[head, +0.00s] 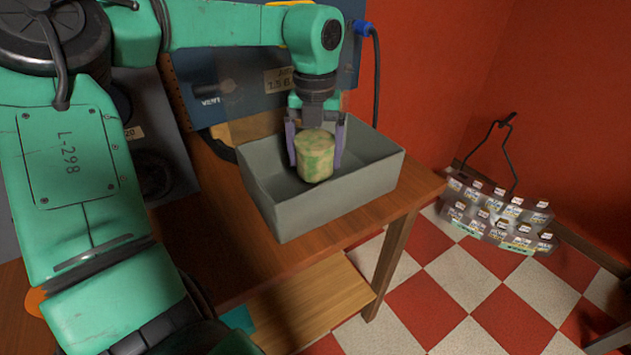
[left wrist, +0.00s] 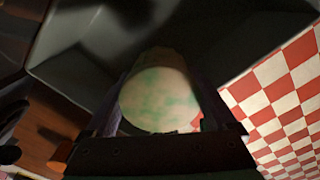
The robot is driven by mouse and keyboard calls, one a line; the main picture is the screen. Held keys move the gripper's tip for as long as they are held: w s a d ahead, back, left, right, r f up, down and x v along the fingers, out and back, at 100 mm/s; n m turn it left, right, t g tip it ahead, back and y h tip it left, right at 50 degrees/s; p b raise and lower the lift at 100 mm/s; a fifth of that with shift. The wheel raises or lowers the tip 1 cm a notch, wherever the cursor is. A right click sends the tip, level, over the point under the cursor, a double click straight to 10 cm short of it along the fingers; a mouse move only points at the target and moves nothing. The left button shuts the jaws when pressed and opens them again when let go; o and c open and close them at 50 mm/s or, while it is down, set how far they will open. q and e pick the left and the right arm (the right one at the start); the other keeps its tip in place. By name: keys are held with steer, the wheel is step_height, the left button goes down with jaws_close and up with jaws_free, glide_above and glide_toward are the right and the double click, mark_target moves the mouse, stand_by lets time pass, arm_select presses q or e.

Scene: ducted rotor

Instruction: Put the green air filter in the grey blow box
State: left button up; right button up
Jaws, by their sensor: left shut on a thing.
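The green air filter (head: 316,156) is a short cylinder, mottled green and cream. My left gripper (head: 316,150) is shut on it, with one finger on each side. The filter is upright and over the inside of the grey blow box (head: 320,211), an open box on the table. I cannot tell whether the filter's bottom touches the box floor. In the left wrist view the round end of the filter (left wrist: 160,100) shows between the fingers, with the box wall (left wrist: 75,65) beyond. My right gripper is not in view.
The box stands on a wooden table (head: 235,258) near its right end. A blue panel (head: 225,75) with a label and a cable stands behind. A rack of small labelled items (head: 497,215) is on the checkered floor at right.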

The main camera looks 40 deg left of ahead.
mark_target(315, 138)
arm_select(q)
step_height(315, 138, down, 8)
steer(key=shift+w+r, duration=0.1)
steer(key=shift+w+a+f, duration=0.1)
steer(key=shift+a+f, duration=0.05)
steer(key=shift+f, duration=0.05)
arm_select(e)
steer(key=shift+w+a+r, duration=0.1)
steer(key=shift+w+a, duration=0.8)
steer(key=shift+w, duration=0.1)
arm_select(q)
steer(key=o, duration=1.1)
steer(key=shift+o, duration=0.2)
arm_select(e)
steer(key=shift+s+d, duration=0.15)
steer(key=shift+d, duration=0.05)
arm_select(q)
steer(key=shift+r, duration=0.1)
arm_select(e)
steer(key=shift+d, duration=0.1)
arm_select(q)
steer(key=shift+r, duration=0.3)
step_height(315, 138, up, 12)
steer(key=shift+f, duration=0.25)
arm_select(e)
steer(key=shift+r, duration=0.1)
